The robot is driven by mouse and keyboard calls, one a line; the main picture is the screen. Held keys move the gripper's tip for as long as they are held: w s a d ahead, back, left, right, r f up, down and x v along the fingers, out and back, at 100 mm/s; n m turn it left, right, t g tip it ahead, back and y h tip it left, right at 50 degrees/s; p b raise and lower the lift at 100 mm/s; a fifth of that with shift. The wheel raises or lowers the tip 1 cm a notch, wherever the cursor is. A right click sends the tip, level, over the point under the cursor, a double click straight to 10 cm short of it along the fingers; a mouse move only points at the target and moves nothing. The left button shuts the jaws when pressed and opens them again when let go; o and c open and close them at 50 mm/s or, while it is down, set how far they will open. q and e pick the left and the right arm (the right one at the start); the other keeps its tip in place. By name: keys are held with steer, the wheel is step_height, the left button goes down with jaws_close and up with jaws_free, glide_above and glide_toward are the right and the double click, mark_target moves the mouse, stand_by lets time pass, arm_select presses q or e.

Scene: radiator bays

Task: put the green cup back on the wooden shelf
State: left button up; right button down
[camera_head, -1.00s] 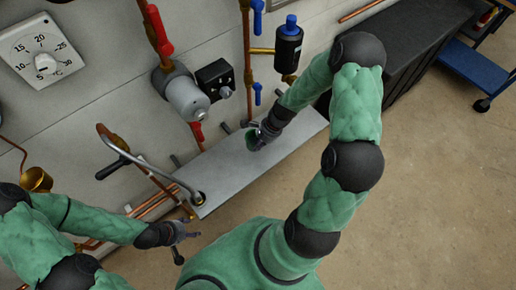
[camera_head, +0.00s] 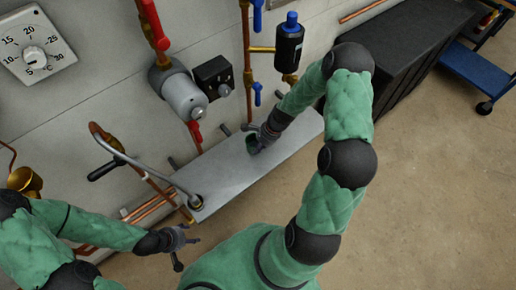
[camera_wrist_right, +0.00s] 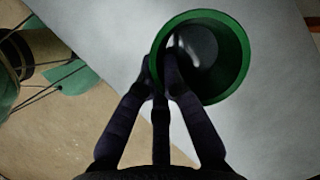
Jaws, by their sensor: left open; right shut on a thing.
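The green cup (camera_wrist_right: 201,57) is in my right gripper (camera_wrist_right: 160,70), whose dark fingers are shut on its near rim in the right wrist view. The cup's open mouth faces that camera. In the head view the cup (camera_head: 252,146) shows as a small dark green patch at my right gripper (camera_head: 257,138), over the grey shelf (camera_head: 222,180). I cannot tell whether the cup touches this surface. No surface that looks like wood is clear. My left gripper (camera_head: 187,240) is open and empty, below the shelf's left end.
A bent pipe with a black handle (camera_head: 106,170) rises at the shelf's left end. Copper pipes, valves and a grey cylinder (camera_head: 184,94) line the wall behind. A black cabinet (camera_head: 410,50) and a blue cart (camera_head: 472,66) stand at right. The shelf's right part is clear.

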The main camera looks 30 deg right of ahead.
steer(key=c, duration=1.4)
jaws_free()
steer(key=shift+f, duration=0.1)
steer(key=p+v, duration=0.5)
steer(key=v, duration=0.7)
